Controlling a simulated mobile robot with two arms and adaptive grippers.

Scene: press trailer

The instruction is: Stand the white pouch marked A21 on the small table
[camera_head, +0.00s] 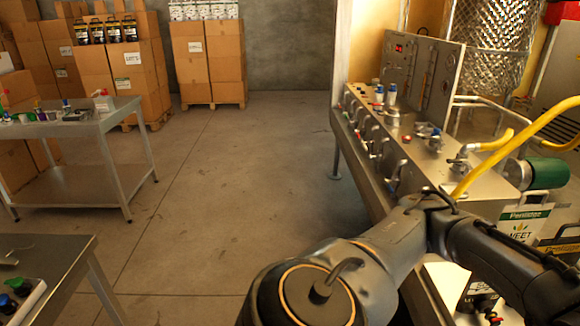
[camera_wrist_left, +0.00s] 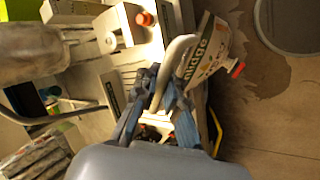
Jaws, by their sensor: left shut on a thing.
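A white pouch (camera_wrist_left: 207,55) with dark lettering and a red cap shows in the left wrist view, tilted, just beyond my left fingers. I cannot read an A21 mark on the pouch. In the head view, two metal tables stand on the left: one farther back (camera_head: 85,130) and one at the lower left corner (camera_head: 50,246). I cannot tell which is the small table. Neither gripper shows in the head view.
A steel machine with a control panel (camera_head: 424,70) and a yellow hose (camera_head: 516,140) stands on the right. Small items lie on both tables. Stacked cartons (camera_head: 208,62) stand at the back. The concrete floor (camera_head: 225,180) between is clear.

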